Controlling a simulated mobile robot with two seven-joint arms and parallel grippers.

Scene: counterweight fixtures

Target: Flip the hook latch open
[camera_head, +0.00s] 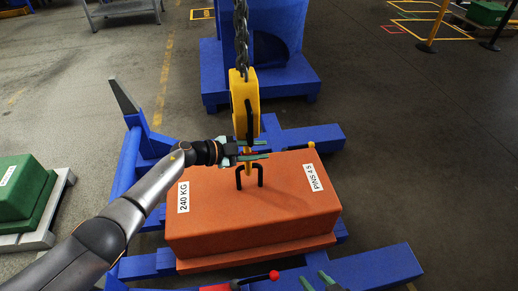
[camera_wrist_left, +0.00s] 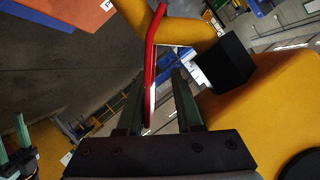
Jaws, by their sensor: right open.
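The yellow hook block (camera_head: 244,95) hangs on a chain above the orange counterweight (camera_head: 245,215), with its lower end at the black lifting eye (camera_head: 250,176). The hook's thin red latch (camera_wrist_left: 152,60) shows in the left wrist view, beside the yellow hook (camera_wrist_left: 180,30). My left gripper (camera_head: 256,150) is at the hook, just above the eye. In the left wrist view my left gripper (camera_wrist_left: 160,105) has its fingers apart, with the latch between them, closer to the left finger. I cannot tell whether they touch. My right gripper (camera_head: 317,281) is open at the bottom edge, away from the hook.
The counterweight sits on a blue frame (camera_head: 380,268). A red-knobbed lever (camera_head: 273,275) is in front, and a yellow-tipped rod (camera_head: 311,145) behind. A blue stand (camera_head: 270,60) rises behind the hook. A green block (camera_head: 22,190) stands at left.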

